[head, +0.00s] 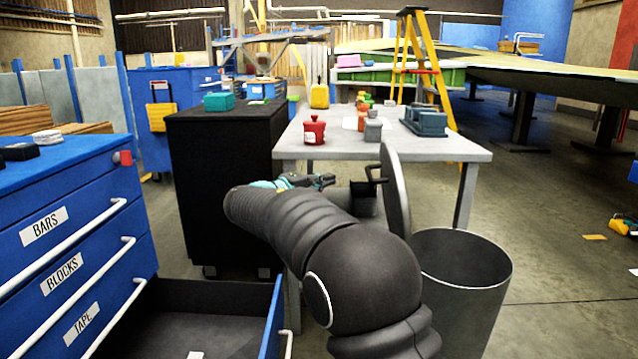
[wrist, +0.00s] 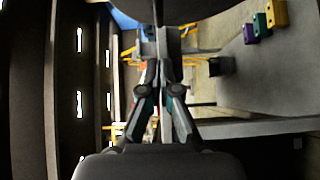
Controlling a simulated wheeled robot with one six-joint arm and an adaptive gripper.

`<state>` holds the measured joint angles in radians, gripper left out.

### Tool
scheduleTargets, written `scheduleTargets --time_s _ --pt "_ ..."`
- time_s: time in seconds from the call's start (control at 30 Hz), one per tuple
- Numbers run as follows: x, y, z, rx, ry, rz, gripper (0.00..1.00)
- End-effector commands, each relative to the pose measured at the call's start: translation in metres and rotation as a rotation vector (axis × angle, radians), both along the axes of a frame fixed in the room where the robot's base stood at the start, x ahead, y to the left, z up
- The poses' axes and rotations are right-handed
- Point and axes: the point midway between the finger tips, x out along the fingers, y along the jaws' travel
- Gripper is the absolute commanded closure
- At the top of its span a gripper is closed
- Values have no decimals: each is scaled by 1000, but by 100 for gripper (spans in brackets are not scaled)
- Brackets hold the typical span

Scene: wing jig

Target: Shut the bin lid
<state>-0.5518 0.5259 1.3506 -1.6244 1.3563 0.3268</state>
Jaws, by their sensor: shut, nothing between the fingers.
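The grey round bin (head: 465,290) stands in front of the table at the lower right in the head view. Its mouth is open. The bin lid (head: 396,195) stands upright, seen nearly edge-on, at the left of the rim, with a dark handle (head: 375,178) on its left face. My gripper (head: 328,181) is to the left of the lid, apart from the handle in the picture. In the wrist view my gripper (wrist: 163,65) has its fingers together with nothing between them. I cannot make out the bin in the wrist view.
The table (head: 455,152) carries a red canister (head: 314,131), a yellow canister (head: 319,96) and a blue-grey vise-like block (head: 425,121). A blue drawer cabinet (head: 70,240) with an open bottom drawer (head: 272,325) is at left. A black cabinet (head: 222,185) stands behind.

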Motion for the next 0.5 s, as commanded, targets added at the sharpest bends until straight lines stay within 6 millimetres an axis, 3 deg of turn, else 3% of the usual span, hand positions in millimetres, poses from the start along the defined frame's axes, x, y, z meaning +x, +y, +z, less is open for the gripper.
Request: scheduleTargets --time_s 0.27,0.5 --pt "37 -38 -1 0 1 -2 100" --pt "37 -69 -2 -1 3 -1 100"
